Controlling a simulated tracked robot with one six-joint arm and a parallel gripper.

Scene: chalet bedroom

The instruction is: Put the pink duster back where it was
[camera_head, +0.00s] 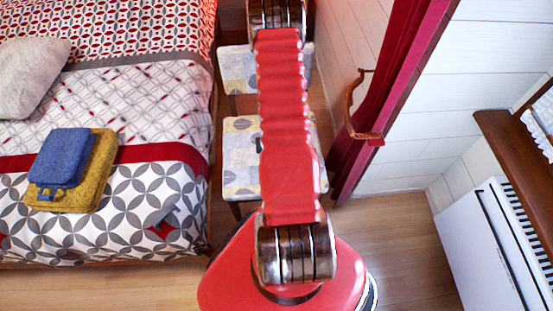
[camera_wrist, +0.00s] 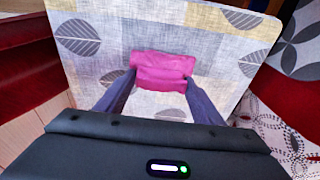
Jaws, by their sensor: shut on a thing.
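The pink duster (camera_wrist: 163,70) is a folded pink cloth between the two dark fingers of my gripper (camera_wrist: 162,76) in the wrist view. My gripper is shut on it. Below it is a patterned seat (camera_wrist: 85,85) with grey leaf prints on pale and yellow patches. I cannot tell whether the duster touches the seat or is held just above it. In the head view my red arm hides the gripper and the duster. That view shows two patterned seats, a nearer one (camera_head: 240,160) and a farther one (camera_head: 236,70), partly behind the arm.
A bed (camera_head: 150,195) stands at the left with folded blue (camera_head: 62,155) and yellow (camera_head: 95,180) towels and a grey pillow (camera_head: 32,75). A red curtain (camera_head: 395,75) hangs at the right. A white heater (camera_head: 485,240) is at lower right. Wooden floor (camera_head: 400,240) is bare beside it.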

